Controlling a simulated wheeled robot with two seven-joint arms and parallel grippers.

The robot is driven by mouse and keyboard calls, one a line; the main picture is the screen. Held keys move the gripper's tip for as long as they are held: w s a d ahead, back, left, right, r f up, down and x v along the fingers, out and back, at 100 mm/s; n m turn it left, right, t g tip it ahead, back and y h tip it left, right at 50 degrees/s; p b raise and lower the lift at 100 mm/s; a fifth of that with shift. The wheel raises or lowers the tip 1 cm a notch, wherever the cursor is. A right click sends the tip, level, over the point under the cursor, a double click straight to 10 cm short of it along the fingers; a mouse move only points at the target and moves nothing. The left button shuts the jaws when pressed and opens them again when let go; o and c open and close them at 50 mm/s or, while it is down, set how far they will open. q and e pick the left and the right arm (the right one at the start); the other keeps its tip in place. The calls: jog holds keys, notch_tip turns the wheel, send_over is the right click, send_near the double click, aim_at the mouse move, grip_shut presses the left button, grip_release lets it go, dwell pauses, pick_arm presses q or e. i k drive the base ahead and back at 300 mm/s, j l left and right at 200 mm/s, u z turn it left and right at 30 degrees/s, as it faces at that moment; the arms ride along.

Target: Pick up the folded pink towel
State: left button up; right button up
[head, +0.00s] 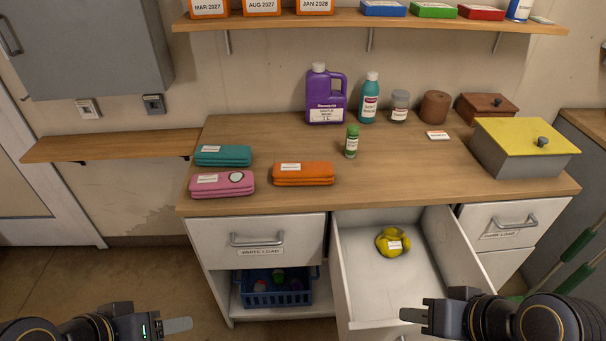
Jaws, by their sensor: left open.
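The folded pink towel (222,184) lies flat at the front left corner of the wooden counter (410,178). It has a white label and a dark-rimmed pale oval on top. A folded teal towel (223,156) lies just behind it, and a folded orange towel (303,174) lies to its right. My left gripper (185,325) is low at the bottom left, empty, in front of and well below the counter. My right gripper (410,308) is at the bottom right, near the open drawer, apart from the towels. Its fingers show only edge-on.
An open drawer (354,270) holding a yellow item (392,242) juts out at front right. A closed drawer (258,240) sits below the pink towel, above a blue basket (275,290). A purple jug (326,98) and green-capped jar (352,142) stand farther back.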

aim_at(237, 183)
jog(key=i+j+z, duration=0.1)
jog(key=j, duration=0.25)
jog(key=i+j+z, duration=0.1)
jog(key=i+j, duration=0.15)
jog(key=j, duration=0.15)
jog(key=i+j+z, duration=0.1)
jog(key=j, duration=0.3)
jog(key=i+j+z, duration=0.15)
jog(key=j, duration=0.25)
jog(key=i+j+z, duration=0.1)
jog(key=j, duration=0.3)
jog(key=i+j+z, duration=0.1)
jog(key=j, duration=0.35)
